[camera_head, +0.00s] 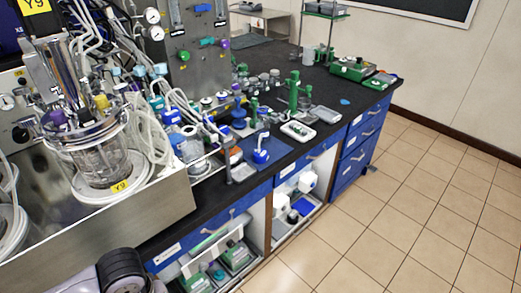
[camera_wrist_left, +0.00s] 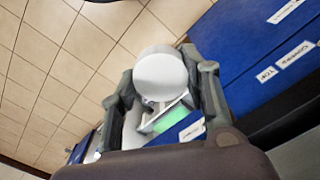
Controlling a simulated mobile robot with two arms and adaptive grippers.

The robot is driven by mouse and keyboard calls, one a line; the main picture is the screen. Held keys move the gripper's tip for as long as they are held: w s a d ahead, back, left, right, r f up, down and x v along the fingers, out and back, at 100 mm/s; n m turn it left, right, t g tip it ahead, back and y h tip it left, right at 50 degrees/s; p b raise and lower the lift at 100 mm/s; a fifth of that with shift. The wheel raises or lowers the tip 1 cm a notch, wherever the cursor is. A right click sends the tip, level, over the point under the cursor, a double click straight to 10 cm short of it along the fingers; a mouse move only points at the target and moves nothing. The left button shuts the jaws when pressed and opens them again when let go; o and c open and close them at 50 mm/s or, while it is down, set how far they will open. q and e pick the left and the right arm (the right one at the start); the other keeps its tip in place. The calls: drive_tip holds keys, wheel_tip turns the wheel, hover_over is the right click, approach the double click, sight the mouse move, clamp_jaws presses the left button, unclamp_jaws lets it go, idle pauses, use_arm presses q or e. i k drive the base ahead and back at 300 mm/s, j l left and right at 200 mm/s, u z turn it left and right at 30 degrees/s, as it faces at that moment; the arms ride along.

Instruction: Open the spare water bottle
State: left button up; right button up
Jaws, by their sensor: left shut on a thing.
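In the left wrist view, my left gripper (camera_wrist_left: 162,80) is shut on a white object with a round, smooth white top (camera_wrist_left: 160,72), which looks like a capped bottle. One dark grey finger lies on each side of it. The top faces the camera and appears in place. In the head view, only a dark part of my arm shows at the bottom left; the gripper is not visible. My right gripper is in neither view.
A black-topped bench (camera_head: 345,108) with blue drawers (camera_head: 361,143) holds crowded glassware and green stands. A glass bioreactor vessel (camera_head: 100,160) stands at left. White containers (camera_head: 308,181) sit in an open cupboard below. The tiled floor (camera_head: 420,200) at right is clear.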

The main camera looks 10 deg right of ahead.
sight(191, 145)
drive_tip(key=i+l+u, duration=0.15)
drive_tip(key=u, duration=0.25)
drive_tip(key=i+l+u, duration=0.1)
drive_tip(key=l+u, duration=0.3)
drive_tip(key=i+l+u, duration=0.1)
drive_tip(key=l, duration=0.5)
drive_tip(key=i+l+u, duration=0.1)
drive_tip(key=l, duration=0.5)
drive_tip(key=i+l+u, duration=0.15)
drive_tip(key=l, duration=0.5)
drive_tip(key=i+l+u, duration=0.1)
drive_tip(key=l, duration=0.5)
